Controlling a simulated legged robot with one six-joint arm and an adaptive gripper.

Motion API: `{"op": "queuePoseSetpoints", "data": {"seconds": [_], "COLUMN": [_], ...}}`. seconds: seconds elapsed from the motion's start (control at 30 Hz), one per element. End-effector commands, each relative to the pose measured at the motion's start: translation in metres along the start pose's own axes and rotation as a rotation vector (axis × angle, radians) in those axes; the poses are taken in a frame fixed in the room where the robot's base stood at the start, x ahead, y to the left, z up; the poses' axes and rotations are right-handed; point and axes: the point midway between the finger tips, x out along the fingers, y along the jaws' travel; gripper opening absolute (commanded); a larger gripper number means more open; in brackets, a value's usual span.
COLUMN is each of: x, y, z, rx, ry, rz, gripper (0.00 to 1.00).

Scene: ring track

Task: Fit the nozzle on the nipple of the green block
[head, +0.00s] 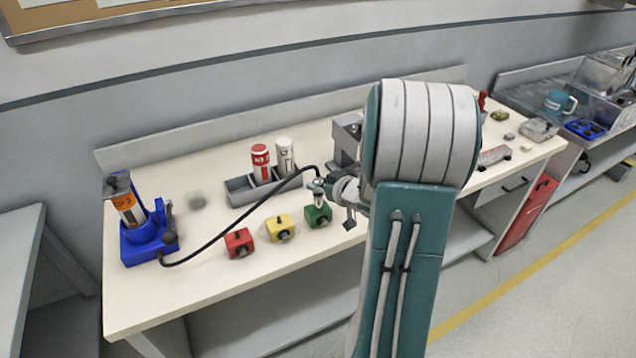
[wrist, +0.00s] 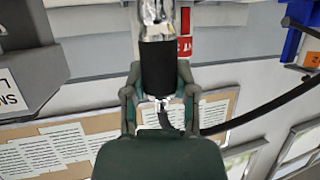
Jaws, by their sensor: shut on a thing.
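My gripper (head: 325,188) is shut on the nozzle (head: 317,186) at the end of a black hose. In the wrist view, my two fingers (wrist: 158,82) hold the nozzle's black sleeve (wrist: 157,66), and its silver metal part runs out of the top of the picture. The green block (head: 317,216) stands on the bench directly below the nozzle. Its nipple is hidden or too small to make out, and I cannot tell whether the nozzle touches it. The hose (head: 240,216) arches left to a blue pump (head: 146,238) with an orange-labelled cartridge.
A yellow block (head: 278,228) and a red block (head: 239,243) stand left of the green block. Behind them, a grey tray (head: 240,192) holds a red can (head: 261,163) and a white can (head: 285,156). My arm hides part of the bench's right side. The front left bench top is clear.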

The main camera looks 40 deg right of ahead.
Motion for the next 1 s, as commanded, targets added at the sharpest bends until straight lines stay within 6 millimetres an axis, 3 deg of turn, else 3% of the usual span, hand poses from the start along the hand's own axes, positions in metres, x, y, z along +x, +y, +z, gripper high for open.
{"op": "queuePoseSetpoints", "data": {"seconds": [0.37,0.4,0.47,0.87,1.0], "x": [0.001,0.001,0.001,0.000,-0.012], "y": [0.000,0.000,0.000,0.000,0.001], "z": [0.003,0.003,0.003,0.003,0.003], "rx": [0.000,0.000,0.000,0.001,0.000], "ry": [0.000,0.000,0.000,0.000,0.000], "rz": [0.000,0.000,0.000,0.000,0.003], "gripper": [0.00,0.50,0.77,0.77,0.77]}}
